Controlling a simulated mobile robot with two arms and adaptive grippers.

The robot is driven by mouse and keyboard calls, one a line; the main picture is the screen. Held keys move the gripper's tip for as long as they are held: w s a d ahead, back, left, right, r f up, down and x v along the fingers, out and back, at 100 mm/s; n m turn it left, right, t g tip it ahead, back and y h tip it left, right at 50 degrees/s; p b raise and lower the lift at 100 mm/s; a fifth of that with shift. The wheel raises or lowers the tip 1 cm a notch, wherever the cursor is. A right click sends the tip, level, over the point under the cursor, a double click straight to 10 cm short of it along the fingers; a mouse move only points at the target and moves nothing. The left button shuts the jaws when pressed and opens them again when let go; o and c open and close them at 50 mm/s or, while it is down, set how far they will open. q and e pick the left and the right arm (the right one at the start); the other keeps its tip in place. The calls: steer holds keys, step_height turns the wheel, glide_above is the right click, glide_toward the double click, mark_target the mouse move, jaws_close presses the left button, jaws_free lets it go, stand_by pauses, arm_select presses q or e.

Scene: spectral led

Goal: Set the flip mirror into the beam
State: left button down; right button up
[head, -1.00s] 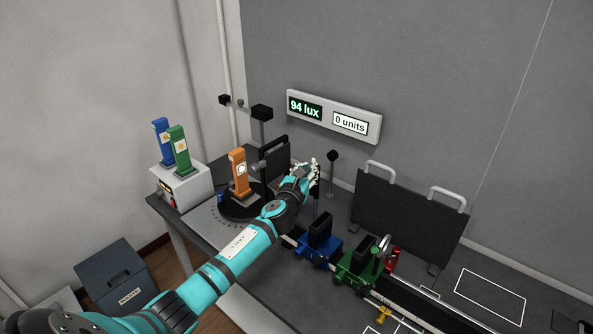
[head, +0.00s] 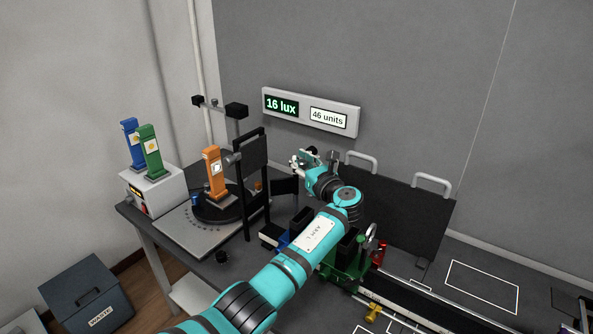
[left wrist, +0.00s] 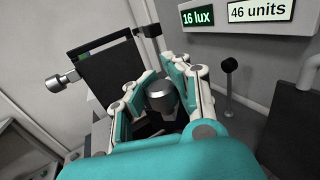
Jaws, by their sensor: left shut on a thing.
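My left gripper (head: 305,159) is at the back of the bench, between the black upright panel and the dark folding screen. In the left wrist view its fingers are closed around a grey cylindrical knob (left wrist: 160,96). What the knob joins is hidden by the fingers and wrist, so I cannot clearly make out the flip mirror. A dark piece (head: 285,186) shows just below the gripper. The wall display (head: 311,111) reads 16 lux and 46 units. My right gripper is out of view.
The black panel (head: 252,152) stands beside an orange lamp (head: 214,172) on a turntable. Blue and green lamps (head: 150,152) stand on a white box. A green carriage (head: 345,262) sits on the rail under my arm. The dark screen (head: 400,218) is close on the right.

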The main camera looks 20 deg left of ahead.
arm_select(q)
steer(key=shift+d+f+n+g+y+b, duration=0.4)
steer(key=shift+f+g, duration=0.2)
steer(key=shift+g, duration=0.1)
steer(key=c, duration=1.7)
jaws_free()
steer(key=shift+c, duration=0.2)
steer(key=o, duration=0.4)
steer(key=shift+s+d+r, duration=0.2)
steer(key=shift+d+r, duration=0.05)
steer(key=shift+r, duration=0.1)
steer(key=shift+o, duration=1.3)
steer(key=shift+d+r, duration=0.1)
steer(key=shift+w+a, duration=0.2)
steer(key=v, duration=1.2)
steer(key=shift+d, duration=0.1)
